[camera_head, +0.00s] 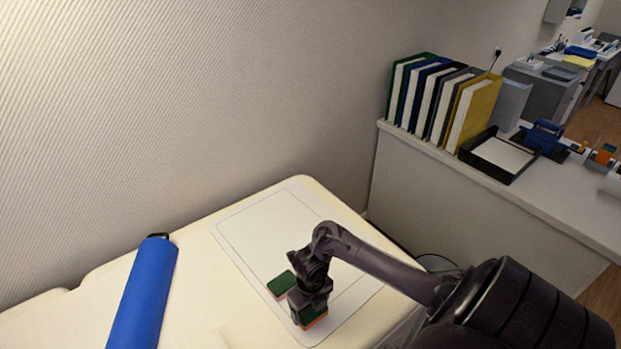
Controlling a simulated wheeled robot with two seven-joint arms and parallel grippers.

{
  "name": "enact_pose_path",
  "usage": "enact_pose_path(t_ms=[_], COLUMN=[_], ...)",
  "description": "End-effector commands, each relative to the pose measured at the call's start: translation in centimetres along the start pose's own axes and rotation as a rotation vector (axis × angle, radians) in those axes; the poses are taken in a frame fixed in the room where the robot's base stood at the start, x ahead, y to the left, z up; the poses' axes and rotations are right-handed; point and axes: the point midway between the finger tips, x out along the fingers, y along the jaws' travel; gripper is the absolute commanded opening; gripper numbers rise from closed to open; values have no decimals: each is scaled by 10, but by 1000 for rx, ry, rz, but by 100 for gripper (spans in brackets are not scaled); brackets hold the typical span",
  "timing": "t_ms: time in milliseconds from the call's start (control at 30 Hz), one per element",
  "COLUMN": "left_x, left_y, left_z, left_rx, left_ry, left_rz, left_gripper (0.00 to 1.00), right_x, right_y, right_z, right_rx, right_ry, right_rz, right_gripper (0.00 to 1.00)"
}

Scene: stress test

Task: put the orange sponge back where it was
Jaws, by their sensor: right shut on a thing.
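The orange sponge (317,323) has a dark green top and is partly hidden by my right gripper (308,312). My right gripper points down and is shut on the orange sponge, over the front part of a white outlined sheet (258,238). I cannot tell whether the sponge touches the sheet. A second sponge (280,285), green on top with a pink lower part, lies on the sheet just left of and behind the gripper. My left gripper is not in view.
The sheet lies on a cream table (200,300) against a wall. A blue roll-shaped object (145,295) lies at the left. A counter (440,190) on the right holds binders (440,100) and a black paper tray (498,156). The sheet's back half is clear.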

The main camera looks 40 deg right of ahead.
Motion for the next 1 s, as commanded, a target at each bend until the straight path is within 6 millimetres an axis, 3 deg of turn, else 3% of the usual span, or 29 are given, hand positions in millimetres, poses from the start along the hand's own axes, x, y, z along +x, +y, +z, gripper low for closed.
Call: enact_pose_path(t_ms=[100,500,533,667,1000], left_x=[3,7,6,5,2], left_y=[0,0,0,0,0], left_z=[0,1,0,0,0], left_rx=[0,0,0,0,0], left_ry=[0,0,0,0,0], left_rz=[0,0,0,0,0], left_gripper=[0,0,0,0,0], right_x=[13,18,17,16,14], right_y=[0,-1,0,0,0], right_z=[0,0,0,0,0], right_rx=[1,-2,-1,-1,0], right_ry=[1,-1,-1,-1,-1], right_rz=[-2,-2,-2,-2,-1], right_gripper=[57,57,78,95,97])
